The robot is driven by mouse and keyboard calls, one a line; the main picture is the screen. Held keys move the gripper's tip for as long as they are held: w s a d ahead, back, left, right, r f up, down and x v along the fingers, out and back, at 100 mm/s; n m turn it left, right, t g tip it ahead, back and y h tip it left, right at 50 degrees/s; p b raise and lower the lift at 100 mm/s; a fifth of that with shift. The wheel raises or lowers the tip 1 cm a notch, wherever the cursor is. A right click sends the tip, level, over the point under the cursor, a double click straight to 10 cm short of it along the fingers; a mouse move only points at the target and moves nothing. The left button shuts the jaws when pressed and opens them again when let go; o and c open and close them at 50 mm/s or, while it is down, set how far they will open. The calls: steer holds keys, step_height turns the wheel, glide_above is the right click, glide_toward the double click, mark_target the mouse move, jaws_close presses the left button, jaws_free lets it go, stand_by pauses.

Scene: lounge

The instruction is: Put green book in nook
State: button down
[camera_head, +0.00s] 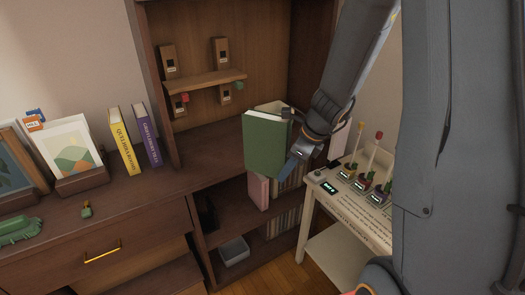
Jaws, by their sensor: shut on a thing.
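A green book (265,145) with cream page edges is held upright and slightly tilted in front of the wooden cabinet. My gripper (290,142) is shut on the book's right side, with the arm coming down from the upper right. An open nook (203,107) with a wood-panelled back is behind and to the left of the book. The book hides part of the cabinet's right side, including part of a pale object (269,106) behind it.
A yellow book (125,140) and a purple book (147,135) stand left of the nook. A small shelf (205,80) with several wooden blocks is inside it. Lower shelves hold a pink book (258,190) and a grey bin (234,251). A white stand (345,205) is on the right.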

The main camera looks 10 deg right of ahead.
steer(key=w+m+p, duration=0.2)
steer(key=w, duration=0.3)
steer(key=w+a+m+t+h+p, duration=0.1)
steer(key=w+m, duration=0.1)
steer(key=w, duration=0.3)
steer(key=w+a+r+m+h+p, duration=0.1)
steer(key=w+m+p, duration=0.1)
steer(key=w, duration=0.3)
steer(key=shift+w+a+p, duration=0.15)
steer(key=shift+w+p, duration=0.1)
steer(key=shift+p, duration=0.05)
steer(key=shift+w+a+f, duration=0.1)
steer(key=shift+w+a, duration=0.05)
steer(key=shift+w, duration=0.2)
steer(key=shift+f, duration=1.6)
steer(key=shift+f, duration=0.1)
steer(key=c, duration=1.3)
jaws_free()
steer(key=shift+c, duration=0.2)
